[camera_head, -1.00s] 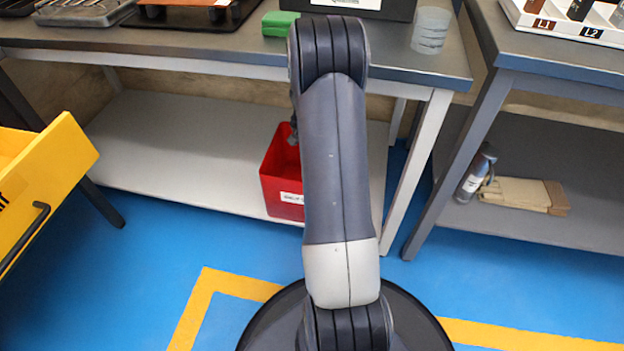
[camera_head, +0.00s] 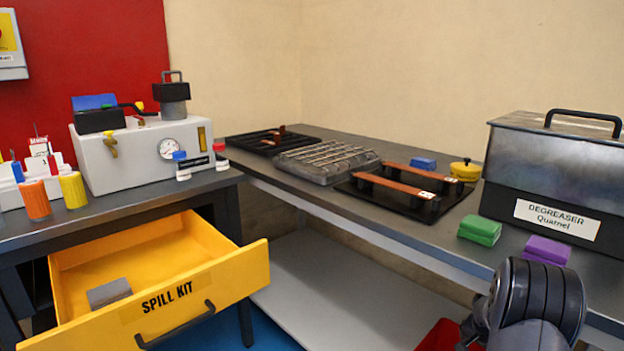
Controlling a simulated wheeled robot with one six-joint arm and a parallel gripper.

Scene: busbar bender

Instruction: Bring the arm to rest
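My arm (camera_head: 530,300) shows only in part, at the lower right of the head view. A dark, rounded joint of it stands in front of the right bench's front edge. My gripper is not in view, so I cannot see whether it holds anything.
A yellow spill kit drawer (camera_head: 205,312) stands pulled open at the left, with a grey block (camera_head: 109,292) inside. The right bench (camera_head: 340,205) carries trays, copper bars, a green block (camera_head: 480,229), a purple block (camera_head: 547,250) and a degreaser tank (camera_head: 555,180). A red bin (camera_head: 437,338) sits below.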

